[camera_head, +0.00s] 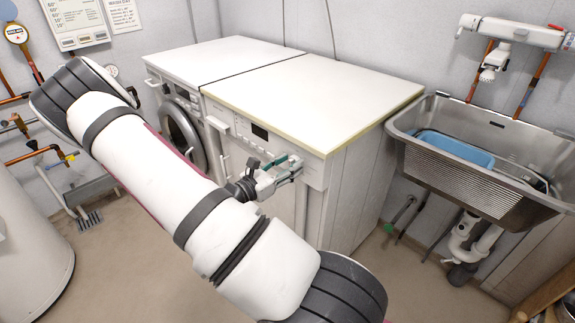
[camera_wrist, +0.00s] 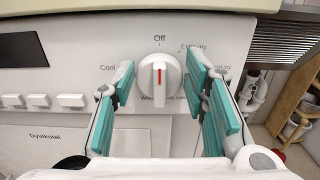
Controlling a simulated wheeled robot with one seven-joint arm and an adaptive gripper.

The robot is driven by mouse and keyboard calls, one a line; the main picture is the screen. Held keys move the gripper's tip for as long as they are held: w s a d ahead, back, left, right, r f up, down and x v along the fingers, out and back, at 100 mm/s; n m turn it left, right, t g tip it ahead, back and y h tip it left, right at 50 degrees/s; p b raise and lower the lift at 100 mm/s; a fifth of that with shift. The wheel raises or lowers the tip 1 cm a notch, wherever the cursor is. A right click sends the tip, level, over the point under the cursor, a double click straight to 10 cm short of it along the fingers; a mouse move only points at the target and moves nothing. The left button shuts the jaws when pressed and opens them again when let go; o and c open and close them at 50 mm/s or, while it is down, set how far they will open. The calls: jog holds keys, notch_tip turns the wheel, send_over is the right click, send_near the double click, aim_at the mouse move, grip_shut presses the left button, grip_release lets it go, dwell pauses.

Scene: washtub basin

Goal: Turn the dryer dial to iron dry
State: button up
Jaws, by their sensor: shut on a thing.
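In the head view my gripper (camera_head: 290,168) is at the right part of the front panel of the dryer (camera_head: 330,85), and the dial is hidden there.
The washing machine (camera_head: 178,120) stands left of the dryer. A steel sink (camera_head: 490,180) with a blue tub (camera_head: 452,148) is at the right. The dryer's display (camera_wrist: 22,50) and several white buttons (camera_wrist: 42,101) lie left of the dial. Floor is clear in front.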

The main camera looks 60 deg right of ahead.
jog(key=m+p, duration=0.6)
jog(key=m, duration=0.2)
jog(key=f+m+p, duration=0.1)
jog(key=m+p, duration=0.6)
jog(key=s+m+p, duration=0.1)
jog(key=m+p, duration=0.5)
jog(key=m, duration=0.2)
jog(key=shift+a+f+m+p, duration=0.15)
jog(key=shift+f+m+p, duration=0.15)
jog(key=shift+f+p, duration=0.1)
dwell(0.5)
jog(key=o, duration=1.1)
jog(key=shift+a, duration=0.1)
